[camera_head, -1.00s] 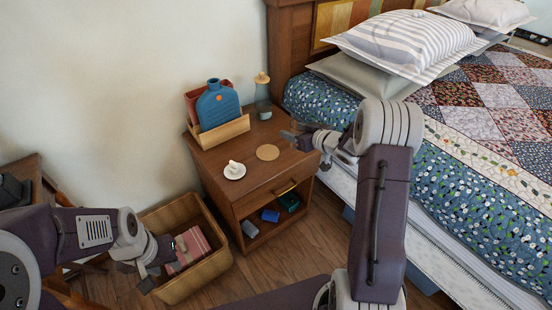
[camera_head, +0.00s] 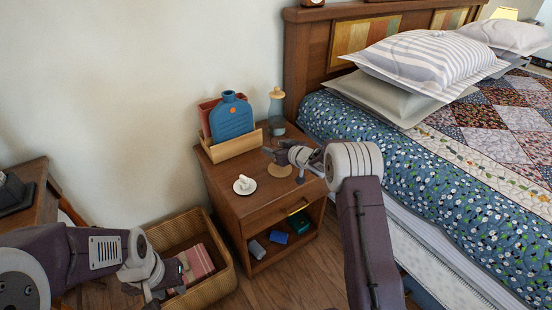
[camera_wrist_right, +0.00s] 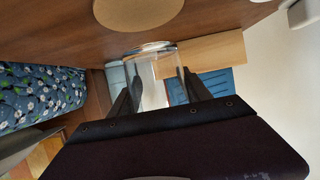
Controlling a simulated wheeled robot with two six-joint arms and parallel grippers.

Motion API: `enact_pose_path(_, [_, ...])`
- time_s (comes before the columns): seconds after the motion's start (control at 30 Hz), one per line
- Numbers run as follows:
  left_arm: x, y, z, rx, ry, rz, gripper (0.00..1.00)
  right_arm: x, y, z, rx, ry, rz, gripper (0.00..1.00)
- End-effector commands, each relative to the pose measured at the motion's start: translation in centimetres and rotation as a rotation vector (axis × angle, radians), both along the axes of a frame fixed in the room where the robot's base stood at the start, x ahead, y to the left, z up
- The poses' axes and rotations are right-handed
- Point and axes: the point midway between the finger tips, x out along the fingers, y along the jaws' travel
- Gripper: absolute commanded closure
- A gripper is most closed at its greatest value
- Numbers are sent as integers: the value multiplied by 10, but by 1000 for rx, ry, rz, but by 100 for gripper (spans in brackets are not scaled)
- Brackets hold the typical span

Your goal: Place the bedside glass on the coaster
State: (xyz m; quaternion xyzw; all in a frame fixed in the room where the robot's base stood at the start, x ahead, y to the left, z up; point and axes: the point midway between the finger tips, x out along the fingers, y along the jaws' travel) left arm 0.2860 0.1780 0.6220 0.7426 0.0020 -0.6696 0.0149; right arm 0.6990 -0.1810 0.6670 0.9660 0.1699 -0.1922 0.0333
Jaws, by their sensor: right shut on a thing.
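The bedside glass (camera_wrist_right: 155,75) is clear and sits between the fingers of my right gripper (camera_wrist_right: 160,95) in the right wrist view; the gripper is shut on it. In the head view my right gripper (camera_head: 270,153) is low over the nightstand, just behind the coaster, and the glass is hard to make out. The round tan coaster (camera_head: 279,171) is partly covered by my right arm; it also shows in the right wrist view (camera_wrist_right: 137,10), apart from the glass. My left gripper (camera_head: 166,284) is open and empty by the crate.
The crate (camera_head: 212,288) is at left, the bed (camera_head: 400,160) at right.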

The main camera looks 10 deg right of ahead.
Motion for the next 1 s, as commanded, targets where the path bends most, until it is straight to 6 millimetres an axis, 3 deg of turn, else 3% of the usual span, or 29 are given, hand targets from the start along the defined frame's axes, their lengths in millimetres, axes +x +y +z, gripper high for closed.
enact_pose_path(0.2, [0,0,-27,0,0,0,64,0,0,-41,0,1,0,93])
enact_pose_path(0.57, [0,0,-25,0,0,0,64,0,0,-42,0,0,0,93])
enact_pose_path(0.6, [0,0,-24,0,0,0,64,-1,0,-41,0,1,0,32])
enact_pose_path(0.63, [0,0,-24,0,0,0,64,-1,-1,-41,0,1,0,24])
enact_pose_path(1.0, [0,0,-23,0,0,0,64,-1,0,-37,-1,0,0,22])
